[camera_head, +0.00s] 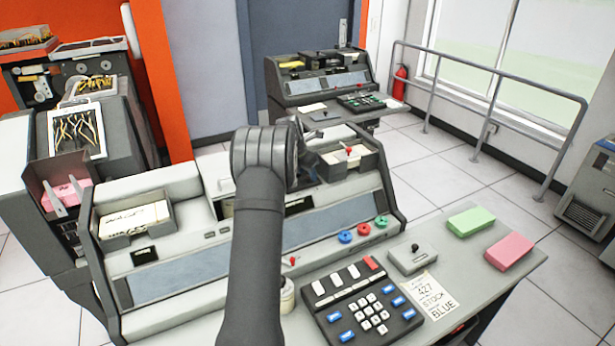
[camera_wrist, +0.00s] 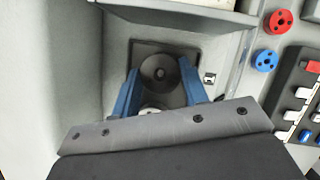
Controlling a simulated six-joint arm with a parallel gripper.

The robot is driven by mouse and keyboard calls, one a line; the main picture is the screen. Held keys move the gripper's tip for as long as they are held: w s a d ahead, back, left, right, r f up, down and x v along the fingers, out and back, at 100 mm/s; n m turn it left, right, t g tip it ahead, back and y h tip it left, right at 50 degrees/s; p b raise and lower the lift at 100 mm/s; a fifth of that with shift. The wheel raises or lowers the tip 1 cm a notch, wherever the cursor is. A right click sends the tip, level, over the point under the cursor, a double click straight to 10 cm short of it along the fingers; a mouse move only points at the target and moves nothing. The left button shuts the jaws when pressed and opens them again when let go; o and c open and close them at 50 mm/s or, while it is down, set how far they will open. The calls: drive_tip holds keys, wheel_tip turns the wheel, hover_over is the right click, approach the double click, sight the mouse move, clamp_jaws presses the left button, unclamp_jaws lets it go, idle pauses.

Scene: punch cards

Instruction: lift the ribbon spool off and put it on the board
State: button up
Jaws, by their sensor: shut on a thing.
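The ribbon spool (camera_wrist: 160,72) shows in the wrist view as a dark round disc with a small raised centre, over a dark square recess. My gripper (camera_wrist: 163,88) has its two blue fingers on either side of it and is shut on it. I cannot tell whether the spool is clear of the recess. In the head view my arm hides the spool and the fingertips. No surface is plainly marked as the board; the console's grey-blue sloping panel (camera_head: 330,226) lies close below my wrist.
Blue (camera_head: 345,237), red (camera_head: 363,229) and green (camera_head: 381,221) discs sit right of my arm. The keypad (camera_head: 362,306), a small grey switch box (camera_head: 411,259), a green block (camera_head: 471,222) and a pink block (camera_head: 509,251) stand on the desk. A card tray (camera_head: 110,240) is at left.

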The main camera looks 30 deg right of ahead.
sight(305, 176)
wheel_tip(305, 176, up, 14)
idle(1.1)
drive_tip(key=s+a+m+g, duration=0.25)
drive_tip(key=a+m, duration=0.35)
drive_tip(key=a, duration=1.1)
drive_tip(key=s+a+m+g, duration=0.2)
drive_tip(key=s+a+m, duration=0.3)
drive_tip(key=a, duration=1.2)
drive_tip(key=s+a+f+m+y, duration=0.1)
drive_tip(key=s+a+f+m, duration=0.1)
drive_tip(key=a+f+m, duration=0.1)
drive_tip(key=s+a+f+m+g+y, duration=0.1)
drive_tip(key=s+a+f+m, duration=0.1)
drive_tip(key=f, duration=0.5)
drive_tip(key=s+a+f+m+y, duration=0.2)
drive_tip(key=s+a+f+m, duration=0.1)
drive_tip(key=f+m, duration=0.3)
drive_tip(key=shift+a+m+g, duration=0.3)
drive_tip(key=shift+a+g, duration=0.05)
drive_tip(key=shift+a, duration=0.1)
